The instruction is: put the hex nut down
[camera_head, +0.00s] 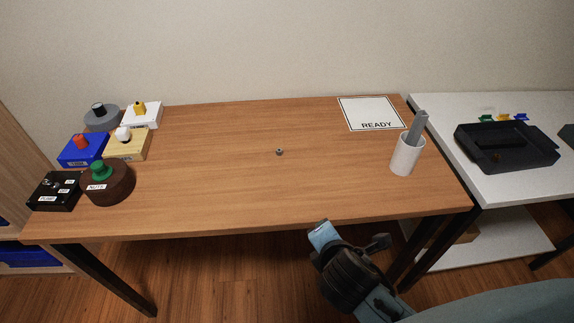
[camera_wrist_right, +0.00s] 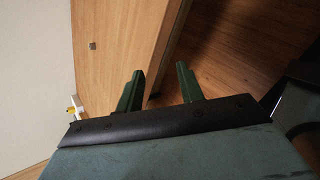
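A small dark grey hex nut (camera_head: 279,152) lies on the middle of the wooden table (camera_head: 220,190). It also shows in the right wrist view (camera_wrist_right: 92,45) as a small grey piece on the tabletop, left of the fingers. My right gripper (camera_wrist_right: 158,85) is open, with two green fingers apart and nothing between them. In the head view my right arm (camera_head: 345,270) is in front of the table's front edge, apart from the nut. My left gripper is not in view.
Several button boxes, including a blue one (camera_head: 82,150), stand at the table's left. A READY sheet (camera_head: 370,114) lies at the back right. A white cup (camera_head: 406,156) holds a grey object. A black tray (camera_head: 508,147) sits on the white side table. The table's middle is otherwise clear.

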